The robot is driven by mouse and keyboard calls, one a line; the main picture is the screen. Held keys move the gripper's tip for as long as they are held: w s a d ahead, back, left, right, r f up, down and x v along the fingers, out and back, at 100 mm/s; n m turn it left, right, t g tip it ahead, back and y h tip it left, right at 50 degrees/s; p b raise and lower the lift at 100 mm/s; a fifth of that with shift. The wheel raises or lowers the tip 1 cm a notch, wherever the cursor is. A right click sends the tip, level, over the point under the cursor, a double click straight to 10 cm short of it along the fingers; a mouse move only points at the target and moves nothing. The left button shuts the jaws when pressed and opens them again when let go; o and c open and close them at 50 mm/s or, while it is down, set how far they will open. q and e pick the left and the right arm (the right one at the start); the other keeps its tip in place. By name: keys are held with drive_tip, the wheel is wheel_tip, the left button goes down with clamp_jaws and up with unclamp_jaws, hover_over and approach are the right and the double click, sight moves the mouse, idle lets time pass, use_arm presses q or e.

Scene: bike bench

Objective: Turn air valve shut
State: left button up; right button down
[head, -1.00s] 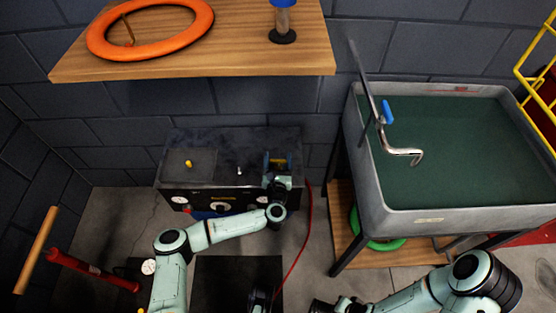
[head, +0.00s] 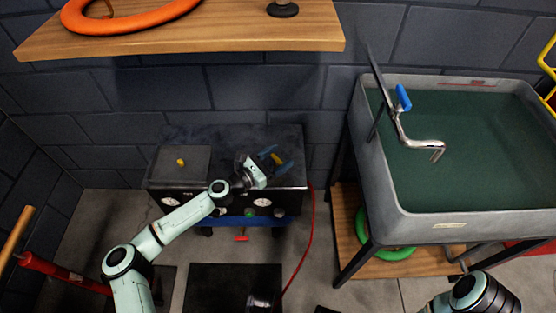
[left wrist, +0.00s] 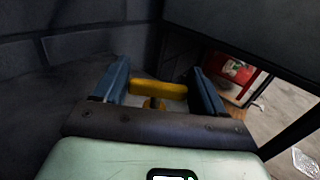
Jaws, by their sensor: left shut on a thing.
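The air valve has a yellow handle (head: 277,159) at the right end of the dark compressor's top (head: 215,150). My left gripper (head: 279,161) reaches over the compressor with its blue fingers on both sides of the handle, shut on it. In the left wrist view the yellow handle (left wrist: 158,90) lies crosswise between the two blue fingers (left wrist: 160,88), above a small yellow stem. The valve body below is mostly hidden by the gripper. My right arm shows at the lower right, but its gripper is not clearly in view.
A wooden shelf (head: 200,38) with an orange ring (head: 125,22) hangs above the compressor. A grey sink (head: 450,225) stands to the right. A red hose (head: 308,235) runs down to the floor. Gauges and another yellow knob (head: 181,162) are on the compressor's left.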

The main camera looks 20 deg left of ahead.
use_arm(q)
drive_tip(key=shift+w+a+m+g+h, duration=0.1)
drive_tip(key=shift+a+m+g+h, duration=0.05)
drive_tip(key=shift+m+g+h, duration=1.25)
drive_tip(key=shift+g+h, duration=0.1)
drive_tip(key=shift+h, duration=0.1)
drive_tip(key=shift+m+g+h, duration=0.4)
drive_tip(key=shift+g, duration=0.1)
drive_tip(key=shift+m+g+h+b, duration=0.3)
drive_tip(key=shift+m+g+h, duration=0.3)
drive_tip(key=shift+m+g, duration=0.5)
drive_tip(key=shift+m+g+h+b, duration=0.3)
drive_tip(key=shift+m+g+h, duration=0.35)
drive_tip(key=shift+g, duration=0.85)
use_arm(e)
drive_tip(key=shift+s+f+g, duration=0.2)
drive_tip(key=shift+s+f, duration=0.05)
drive_tip(key=shift+s, duration=0.25)
drive_tip(key=shift+s+f+g, duration=0.2)
drive_tip(key=shift+s, duration=0.3)
use_arm(q)
drive_tip(key=shift+m+g, duration=0.25)
drive_tip(key=shift+g, duration=0.05)
use_arm(e)
drive_tip(key=shift+s+d, duration=0.1)
drive_tip(key=shift+s, duration=0.05)
use_arm(q)
drive_tip(key=o, duration=1)
drive_tip(key=shift+c, duration=0.2)
